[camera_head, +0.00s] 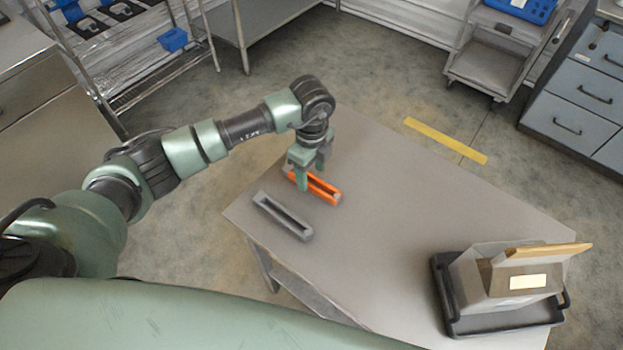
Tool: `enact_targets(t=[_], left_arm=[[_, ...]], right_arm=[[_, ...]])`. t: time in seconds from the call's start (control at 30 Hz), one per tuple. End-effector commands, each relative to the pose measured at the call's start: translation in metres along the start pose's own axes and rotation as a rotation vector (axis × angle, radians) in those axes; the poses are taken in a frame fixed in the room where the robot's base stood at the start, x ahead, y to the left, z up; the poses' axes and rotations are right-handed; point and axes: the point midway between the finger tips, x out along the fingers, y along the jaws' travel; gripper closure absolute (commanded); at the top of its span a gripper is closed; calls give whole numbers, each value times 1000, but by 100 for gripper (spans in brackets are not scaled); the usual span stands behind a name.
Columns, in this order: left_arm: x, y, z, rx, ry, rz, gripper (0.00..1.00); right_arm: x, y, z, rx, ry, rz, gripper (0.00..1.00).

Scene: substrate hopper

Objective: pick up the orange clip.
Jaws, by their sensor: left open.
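The orange clip (322,188) is a long, narrow piece with a dark slot, lying on the grey table (380,220) near its far left edge. My left gripper (302,182) points down at the clip's left end, with its green fingers at that end. The fingers are open. They hide part of the clip's left end, and I cannot tell whether they touch it. My right gripper is not in view.
A grey clip (283,216) of similar shape lies just left of and nearer than the orange one. A grey hopper (475,272) with a tan lid (548,255) stands in a black tray (447,318) at the table's right. The table's middle is clear.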

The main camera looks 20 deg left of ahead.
Motion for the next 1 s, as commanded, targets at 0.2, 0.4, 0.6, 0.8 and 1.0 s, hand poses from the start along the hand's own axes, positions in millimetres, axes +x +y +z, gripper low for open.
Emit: enact_targets(t=[0.2, 0.4, 0.6, 0.8, 1.0], left_arm=[[20, 0, 0, 1, 1, -1, 44], [21, 0, 0, 2, 2, -2, 44], [20, 0, 0, 1, 2, -2, 97], [20, 0, 0, 1, 2, -2, 100], [16, -1, 0, 1, 1, -3, 100]], right_arm=[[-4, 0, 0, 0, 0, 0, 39], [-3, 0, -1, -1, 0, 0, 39], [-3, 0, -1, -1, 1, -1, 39], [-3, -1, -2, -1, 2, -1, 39], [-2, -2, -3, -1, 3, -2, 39]])
